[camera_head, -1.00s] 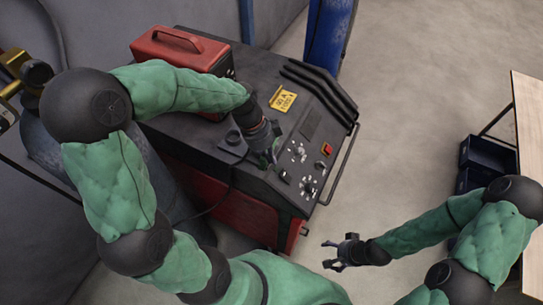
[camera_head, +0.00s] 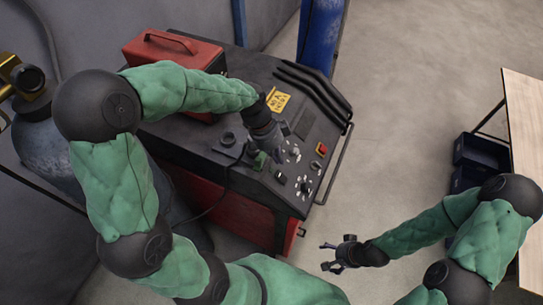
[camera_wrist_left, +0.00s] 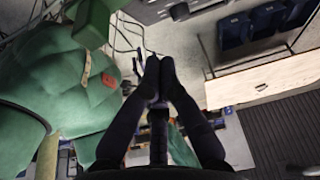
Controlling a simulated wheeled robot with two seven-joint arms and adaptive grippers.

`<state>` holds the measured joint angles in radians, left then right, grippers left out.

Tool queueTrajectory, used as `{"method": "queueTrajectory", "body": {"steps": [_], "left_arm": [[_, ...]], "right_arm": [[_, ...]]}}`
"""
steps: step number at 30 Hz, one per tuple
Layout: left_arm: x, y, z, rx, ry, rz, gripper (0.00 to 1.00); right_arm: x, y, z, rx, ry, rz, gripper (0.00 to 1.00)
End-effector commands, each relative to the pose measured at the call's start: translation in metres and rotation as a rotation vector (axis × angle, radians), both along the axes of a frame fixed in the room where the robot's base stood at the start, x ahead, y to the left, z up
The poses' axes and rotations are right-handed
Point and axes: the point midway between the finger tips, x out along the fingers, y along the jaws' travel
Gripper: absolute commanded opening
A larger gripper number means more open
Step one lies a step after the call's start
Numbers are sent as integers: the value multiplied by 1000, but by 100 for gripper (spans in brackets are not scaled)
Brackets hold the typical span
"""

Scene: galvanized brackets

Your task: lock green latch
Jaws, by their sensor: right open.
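The green latch (camera_head: 260,160) is a small green piece on the front part of the dark machine's top (camera_head: 215,155), beside the control knobs. A green block, probably this latch, shows at the top left of the left wrist view (camera_wrist_left: 90,22). My left gripper (camera_head: 274,156) is right next to the latch; in the left wrist view its fingertips (camera_wrist_left: 158,64) are together with nothing visible between them. I cannot tell whether it touches the latch. My right gripper (camera_head: 328,257) is open and empty, over the floor in front of the machine.
A red toolbox (camera_head: 172,50) and a yellow sign (camera_head: 278,101) are on the machine. Knobs and a red switch (camera_head: 321,149) sit on its panel. Dark blue bins (camera_head: 480,155) and a wooden table (camera_head: 524,130) are at right.

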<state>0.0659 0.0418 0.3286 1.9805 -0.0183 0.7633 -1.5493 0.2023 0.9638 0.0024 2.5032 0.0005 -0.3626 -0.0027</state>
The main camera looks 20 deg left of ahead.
Motion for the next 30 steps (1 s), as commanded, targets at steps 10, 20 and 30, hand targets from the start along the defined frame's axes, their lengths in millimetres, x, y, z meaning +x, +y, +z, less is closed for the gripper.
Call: {"method": "queueTrajectory", "body": {"steps": [10,20,30], "left_arm": [[2,12,58,0,-4,4,0],[0,24,92,0,-1,1,0],[0,25,94,0,1,1,0]], "right_arm": [[0,0,-2,0,0,0,82],[0,0,-2,0,0,0,82],[0,0,-2,0,0,0,82]]}}
